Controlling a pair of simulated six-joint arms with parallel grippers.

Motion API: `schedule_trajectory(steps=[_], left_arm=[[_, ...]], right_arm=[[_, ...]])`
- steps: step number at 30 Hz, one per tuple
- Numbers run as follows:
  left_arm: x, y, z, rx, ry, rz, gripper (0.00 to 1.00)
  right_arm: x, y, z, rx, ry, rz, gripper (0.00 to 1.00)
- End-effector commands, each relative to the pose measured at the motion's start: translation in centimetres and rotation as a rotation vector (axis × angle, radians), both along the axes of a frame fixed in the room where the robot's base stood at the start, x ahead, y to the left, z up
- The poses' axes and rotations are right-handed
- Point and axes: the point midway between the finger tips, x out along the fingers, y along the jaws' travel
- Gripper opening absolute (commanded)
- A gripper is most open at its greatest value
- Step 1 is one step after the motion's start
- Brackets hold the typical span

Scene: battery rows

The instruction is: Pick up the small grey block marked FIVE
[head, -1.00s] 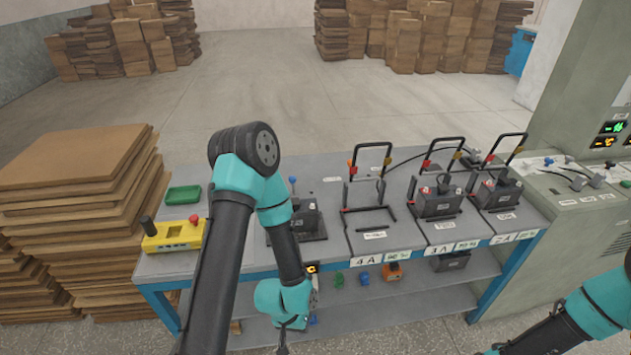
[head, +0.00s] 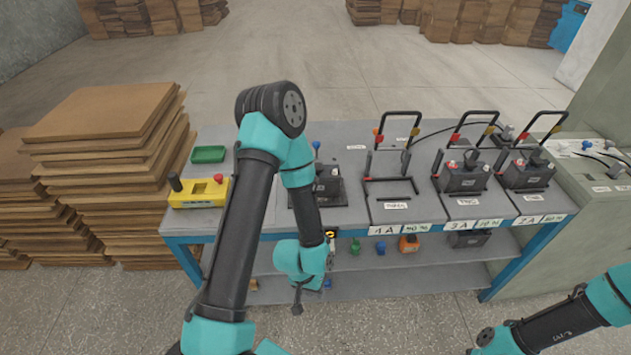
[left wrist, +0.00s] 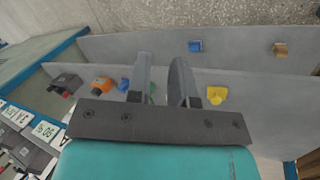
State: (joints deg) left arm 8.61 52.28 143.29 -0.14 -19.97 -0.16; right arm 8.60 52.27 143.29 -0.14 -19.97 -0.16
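No marking reading FIVE is legible in any view, so I cannot tell which block carries it. A dark grey block (head: 467,238) sits on the lower shelf at the right; it also shows at the left in the left wrist view (left wrist: 66,84). My left gripper (head: 297,298) hangs in front of the shelf in the head view. In the left wrist view its two fingers (left wrist: 162,62) are apart with nothing held between them. A green block (left wrist: 152,92) shows partly behind the fingers. My right arm is at the lower right of the head view; its gripper is out of frame.
The shelf also holds an orange block (head: 408,243), and blue (left wrist: 195,46), yellow (left wrist: 216,94) and brown (left wrist: 280,49) pieces. Above, the bench top carries battery units (head: 462,172), a yellow control box (head: 199,191) and a green tray (head: 208,154). Stacked boards (head: 105,150) stand left.

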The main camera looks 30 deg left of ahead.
Motion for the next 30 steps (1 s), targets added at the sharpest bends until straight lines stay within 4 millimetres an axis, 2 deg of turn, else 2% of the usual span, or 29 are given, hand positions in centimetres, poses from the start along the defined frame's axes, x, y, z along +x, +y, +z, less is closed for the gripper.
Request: schedule_trajectory(steps=[2, 24, 30], left_arm=[[0.00, 0.00, 0.00, 0.000, 0.000, 0.000, 0.29], [0.00, 0.00, 0.00, 0.000, 0.000, 0.000, 0.99], [0.01, -0.01, 0.00, 0.000, 0.000, -0.001, 0.99]], right_arm=[[0.00, 0.00, 0.00, 0.000, 0.000, 0.000, 0.43], [0.00, 0.00, 0.00, 0.000, 0.000, 0.000, 0.43], [0.00, 0.00, 0.00, 0.000, 0.000, 0.000, 0.43]])
